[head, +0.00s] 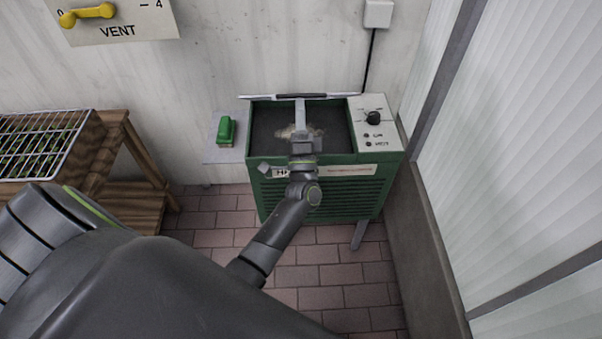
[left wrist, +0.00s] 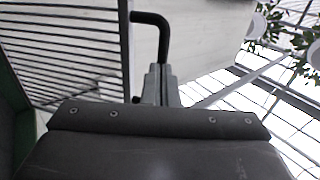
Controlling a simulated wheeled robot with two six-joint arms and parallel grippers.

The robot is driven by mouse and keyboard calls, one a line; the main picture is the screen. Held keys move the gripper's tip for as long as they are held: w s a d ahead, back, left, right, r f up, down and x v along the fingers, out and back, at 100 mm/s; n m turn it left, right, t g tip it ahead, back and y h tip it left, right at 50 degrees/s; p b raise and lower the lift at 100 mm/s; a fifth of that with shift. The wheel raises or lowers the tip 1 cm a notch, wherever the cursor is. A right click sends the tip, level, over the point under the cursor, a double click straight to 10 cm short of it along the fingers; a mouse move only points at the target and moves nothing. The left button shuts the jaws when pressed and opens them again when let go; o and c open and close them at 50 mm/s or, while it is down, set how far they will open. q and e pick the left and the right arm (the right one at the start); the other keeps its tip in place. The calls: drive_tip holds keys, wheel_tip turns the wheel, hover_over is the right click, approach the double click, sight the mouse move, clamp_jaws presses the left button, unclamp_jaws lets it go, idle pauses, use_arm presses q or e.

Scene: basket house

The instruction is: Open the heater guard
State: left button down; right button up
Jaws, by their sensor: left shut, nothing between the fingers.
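The green heater (head: 320,190) stands against the back wall, its dark top opening (head: 265,130) uncovered. The guard (head: 258,97) stands raised at the rear edge of the opening, seen nearly edge-on from the head. Its dark handle (head: 315,96) is at the middle of its top. In the left wrist view the barred guard (left wrist: 62,45) fills the left side, with the bent black handle (left wrist: 165,35) beyond my fingertips. My left gripper (head: 299,102) is shut and empty, over the opening with its tips by the handle. I cannot tell whether they touch. My right gripper is out of view.
A control panel with a black knob (head: 373,118) is at the heater's right. A green object (head: 226,130) sits on a side shelf at its left. A wooden bench (head: 125,150) with a wire rack stands further left. Glazed panels (head: 520,130) close off the right side.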

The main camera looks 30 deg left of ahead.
use_arm(q)
drive_tip(key=shift+g, duration=0.4)
drive_tip(key=w+a+r+p, duration=0.1)
drive_tip(key=r+p, duration=0.1)
drive_tip(key=p, duration=0.1)
drive_tip(key=w+a+r+p, duration=0.1)
drive_tip(key=w+r+p, duration=0.1)
drive_tip(key=r+p, duration=0.1)
drive_tip(key=w+a+r+p, duration=0.1)
drive_tip(key=w+r+p, duration=0.1)
drive_tip(key=p, duration=0.1)
drive_tip(key=shift+w+a+r, duration=0.1)
drive_tip(key=shift+r, duration=0.05)
drive_tip(key=w+f+p+x, duration=0.1)
drive_tip(key=x, duration=1)
drive_tip(key=shift+w+a+f+p, duration=0.15)
drive_tip(key=shift+w+a+p, duration=0.1)
drive_tip(key=shift+a+p, duration=0.15)
drive_tip(key=shift+d, duration=0.1)
